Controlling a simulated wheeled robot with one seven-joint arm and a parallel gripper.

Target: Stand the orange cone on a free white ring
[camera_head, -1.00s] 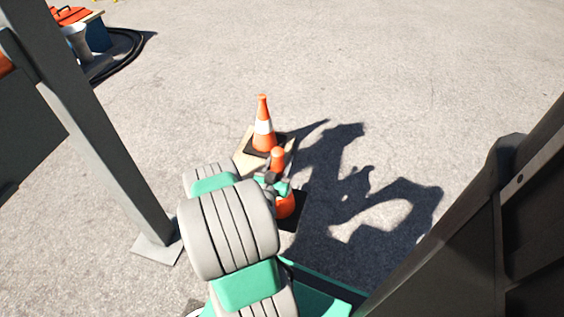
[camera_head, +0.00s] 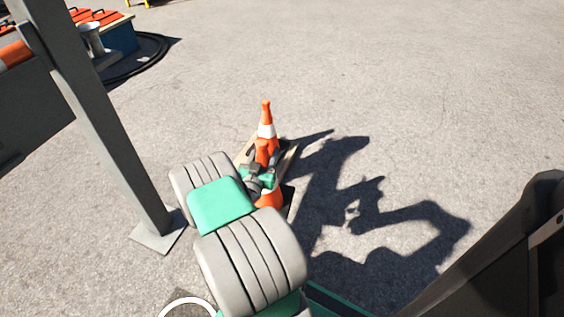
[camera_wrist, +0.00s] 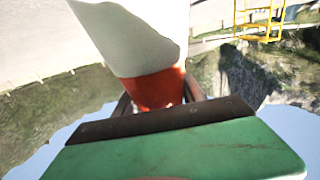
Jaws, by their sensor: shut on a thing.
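An orange cone with a white band (camera_head: 270,200) is in my gripper (camera_head: 262,163). My gripper hides its middle; its orange top shows above and its lower part and dark base below. I cannot tell whether its base touches anything. In the wrist view, the held cone (camera_wrist: 158,90) fills the top middle, and my gripper (camera_wrist: 160,97) is shut on its orange part. A second orange and white cone (camera_head: 266,118) stands upright just behind; its foot is hidden. Part of a white ring (camera_head: 188,301) shows on the ground at the bottom edge, left of my arm.
A pale wooden board (camera_head: 243,156) lies under the cones' area. A grey post (camera_head: 105,125) with a foot plate stands on the left. A blue box with orange lids (camera_head: 118,38) and a black cable loop (camera_head: 150,60) lie at the back left.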

